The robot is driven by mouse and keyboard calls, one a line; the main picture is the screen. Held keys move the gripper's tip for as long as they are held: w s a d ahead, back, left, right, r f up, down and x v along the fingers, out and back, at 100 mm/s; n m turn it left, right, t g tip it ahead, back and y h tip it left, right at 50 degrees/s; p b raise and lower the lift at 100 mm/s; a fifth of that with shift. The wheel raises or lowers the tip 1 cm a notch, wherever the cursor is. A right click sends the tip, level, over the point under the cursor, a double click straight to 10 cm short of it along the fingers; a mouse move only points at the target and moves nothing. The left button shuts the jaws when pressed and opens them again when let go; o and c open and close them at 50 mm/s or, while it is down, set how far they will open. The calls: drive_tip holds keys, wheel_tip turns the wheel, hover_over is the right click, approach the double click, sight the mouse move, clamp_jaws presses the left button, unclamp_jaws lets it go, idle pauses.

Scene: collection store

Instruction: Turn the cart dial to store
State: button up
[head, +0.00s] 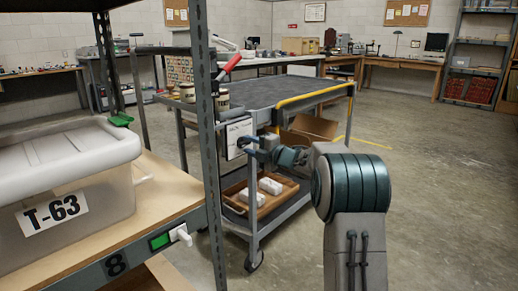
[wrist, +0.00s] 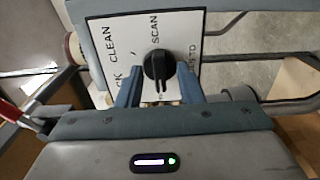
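The cart dial is a black knob (wrist: 158,66) on a white label plate (wrist: 188,22) in the wrist view. The plate reads CLEAN and SCAN, with two partly covered words, one ending in CK and one showing STO. The knob's ridge runs roughly up and down the picture; which word it marks I cannot tell. My gripper (wrist: 159,80) has its two blue fingers apart, one on each side of the knob, with small gaps seemingly left. In the head view the plate (head: 238,136) hangs at the cart's near corner and my gripper (head: 248,143) is at it.
The grey cart (head: 262,92) has a yellow handle (head: 310,95), jars (head: 188,92) and a red-handled tool (head: 232,62) on top. A wooden tray (head: 240,200) with white blocks is below. A shelf post (head: 207,130) and a T-63 bin (head: 75,190) stand left. Floor at right is clear.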

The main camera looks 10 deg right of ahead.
drive_tip(key=p+v, duration=0.3)
drive_tip(key=v, duration=1)
drive_tip(key=shift+s+d, duration=0.25)
drive_tip(key=s+r+m+h+p, duration=0.3)
drive_tip(key=r+m+h+p, duration=0.2)
drive_tip(key=r+m+p, duration=0.3)
drive_tip(key=s+r+m+h+p, duration=0.3)
drive_tip(key=r+m+h+p, duration=0.3)
drive_tip(key=r+p, duration=0.45)
drive_tip(key=s+a+r+m+g+p, duration=0.2)
drive_tip(key=s+p, duration=0.4)
drive_tip(key=s, duration=0.4)
drive_tip(key=s+a+r+m+g+p, duration=0.3)
drive_tip(key=s+r+m+g+p, duration=0.1)
drive_tip(key=s, duration=0.6)
drive_tip(key=s+a+r+m+g+p, duration=0.3)
drive_tip(key=s+m+g+p, duration=0.2)
drive_tip(key=s+p, duration=0.4)
drive_tip(key=shift+s+a+m+g, duration=0.3)
drive_tip(key=shift+s+g, duration=0.1)
drive_tip(key=shift+s, duration=0.45)
